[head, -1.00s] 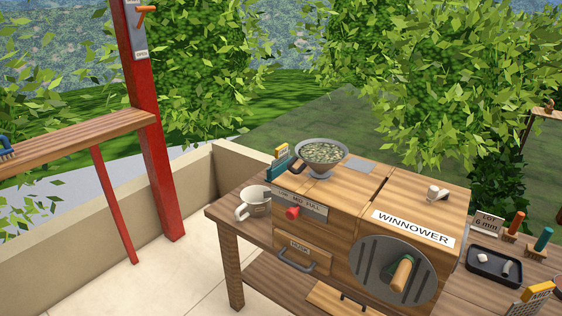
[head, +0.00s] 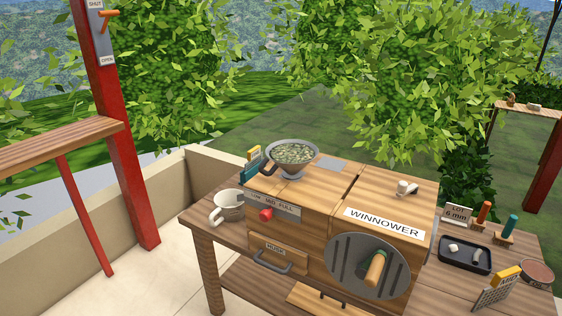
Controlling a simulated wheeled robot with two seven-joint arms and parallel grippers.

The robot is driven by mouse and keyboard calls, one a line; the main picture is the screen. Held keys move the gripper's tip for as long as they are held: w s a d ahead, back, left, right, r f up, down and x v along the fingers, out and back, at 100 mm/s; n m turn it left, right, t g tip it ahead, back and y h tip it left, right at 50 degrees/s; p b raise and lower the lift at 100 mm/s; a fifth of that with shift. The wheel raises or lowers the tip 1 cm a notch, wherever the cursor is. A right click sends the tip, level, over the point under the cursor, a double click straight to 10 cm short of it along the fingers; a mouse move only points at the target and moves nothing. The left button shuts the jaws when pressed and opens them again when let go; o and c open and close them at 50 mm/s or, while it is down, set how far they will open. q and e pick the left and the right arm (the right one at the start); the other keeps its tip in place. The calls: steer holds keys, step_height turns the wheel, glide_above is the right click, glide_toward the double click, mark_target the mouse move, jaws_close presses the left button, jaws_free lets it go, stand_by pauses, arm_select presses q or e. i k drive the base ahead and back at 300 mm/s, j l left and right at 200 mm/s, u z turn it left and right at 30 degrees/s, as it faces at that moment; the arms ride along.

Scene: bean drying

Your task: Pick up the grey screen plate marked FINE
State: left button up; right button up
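No plate that I can read as FINE shows in the head view. A grey perforated plate with a yellow tab (head: 496,290) stands tilted at the lower right of the table; its tab lettering is small and seems to read MED. A teal plate with a yellow tab (head: 251,167) stands at the left back of the winnower, its lettering too small to read. A flat grey piece (head: 331,164) lies on the winnower top, with no mark visible. Neither of my grippers is in view.
The wooden winnower (head: 345,215) fills the table's middle, with a bowl of beans (head: 292,155) on top. A white mug (head: 228,207) stands left. A black tray (head: 465,256), a LOT 6 mm card (head: 457,214) and a round dish (head: 537,272) are at right.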

mark_target(255, 156)
steer(key=i+j+z, duration=0.1)
steer(key=z, duration=0.3)
steer(key=j+z, duration=0.2)
steer(key=z, duration=0.2)
steer(key=i+j+z, duration=0.1)
steer(key=j+z, duration=0.15)
steer(key=z, duration=0.15)
steer(key=j+z, duration=0.2)
steer(key=j, duration=0.3)
steer(key=j+z, duration=0.25)
steer(key=j, duration=0.25)
steer(key=k+j+z, duration=0.2)
steer(key=j, duration=0.3)
steer(key=j+z, duration=0.25)
steer(key=j, duration=0.3)
steer(key=k+j, duration=0.1)
steer(key=j, duration=0.3)
steer(key=k+j, duration=0.1)
steer(key=j, duration=0.25)
steer(key=k+j, duration=0.1)
steer(key=j, duration=0.3)
steer(key=k+j, duration=0.1)
steer(key=j, duration=0.3)
steer(key=k+j, duration=0.1)
steer(key=j, duration=0.3)
steer(key=k+j, duration=0.1)
steer(key=j, duration=0.25)
steer(key=i+z, duration=0.05)
